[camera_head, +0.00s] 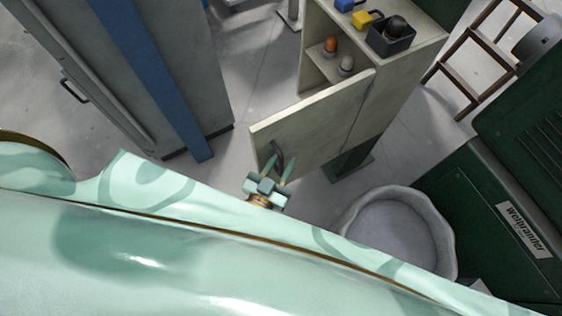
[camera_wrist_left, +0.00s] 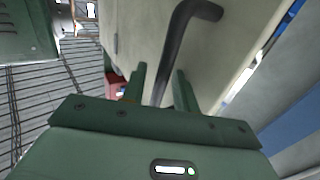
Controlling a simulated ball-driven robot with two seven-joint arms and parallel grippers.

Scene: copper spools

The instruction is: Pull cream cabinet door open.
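The cream cabinet (camera_head: 412,68) stands at the upper middle of the head view. Its cream door (camera_head: 318,122) stands ajar, swung out toward me, and the inside shows above its top edge. A dark bar handle (camera_head: 278,152) is on the door's outer face near its free edge. My left gripper (camera_head: 278,170) is at the handle, with one finger on each side of it. In the left wrist view the handle (camera_wrist_left: 172,50) runs down between the two spread fingers, with a gap visible beside it. My right gripper is not in view.
An orange item (camera_head: 330,45) and a grey item (camera_head: 346,65) are inside the cabinet. A dark bin (camera_head: 391,42) and small blue and yellow bins sit on top. A grey cabinet with a blue post (camera_head: 155,70) stands left; a pale round tub (camera_head: 400,225) stands right.

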